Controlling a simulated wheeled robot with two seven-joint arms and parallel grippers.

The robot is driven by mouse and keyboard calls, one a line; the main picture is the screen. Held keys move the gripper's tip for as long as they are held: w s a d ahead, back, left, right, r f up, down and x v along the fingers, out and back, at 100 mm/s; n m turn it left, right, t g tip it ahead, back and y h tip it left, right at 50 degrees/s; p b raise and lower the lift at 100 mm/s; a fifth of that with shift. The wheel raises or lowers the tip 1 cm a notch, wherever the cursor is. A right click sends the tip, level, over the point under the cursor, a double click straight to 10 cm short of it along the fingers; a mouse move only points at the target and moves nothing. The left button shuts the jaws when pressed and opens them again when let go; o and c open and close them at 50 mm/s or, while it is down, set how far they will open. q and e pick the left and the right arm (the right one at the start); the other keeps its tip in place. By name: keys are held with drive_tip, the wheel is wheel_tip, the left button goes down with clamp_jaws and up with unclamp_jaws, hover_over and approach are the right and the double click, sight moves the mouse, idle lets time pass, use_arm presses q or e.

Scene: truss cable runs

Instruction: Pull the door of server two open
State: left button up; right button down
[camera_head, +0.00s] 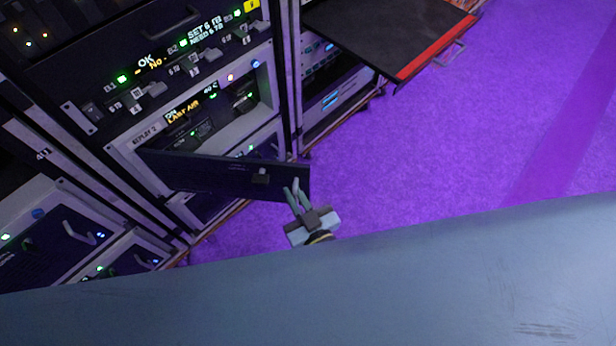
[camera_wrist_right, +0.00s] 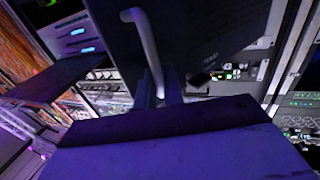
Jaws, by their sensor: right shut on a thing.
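The dark door (camera_head: 215,174) of the unit labelled "REPLAY 2" (camera_head: 147,139) stands swung out from the rack, its free end toward the right. The unit's lit front shows behind and above it. My right gripper (camera_head: 297,194) is at the door's free end, shut on the door handle. In the right wrist view the pale bar handle (camera_wrist_right: 146,42) runs down between the fingers of my right gripper (camera_wrist_right: 159,92), and the dark door panel (camera_wrist_right: 205,35) is behind it. The lower end of the handle is hidden by the gripper. My left gripper is not in view.
Above is a panel with lit switches (camera_head: 190,60). A black shelf-like panel with a red edge (camera_head: 390,30) juts out at the upper right. More rack units (camera_head: 70,235) stand at the lower left. The purple floor (camera_head: 450,130) right of the door is clear.

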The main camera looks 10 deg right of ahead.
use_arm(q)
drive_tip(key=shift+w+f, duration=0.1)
use_arm(e)
drive_tip(key=shift+s+a, duration=0.25)
drive_tip(key=shift+s, duration=0.1)
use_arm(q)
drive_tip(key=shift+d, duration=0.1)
use_arm(e)
drive_tip(key=c, duration=1.9)
unclamp_jaws()
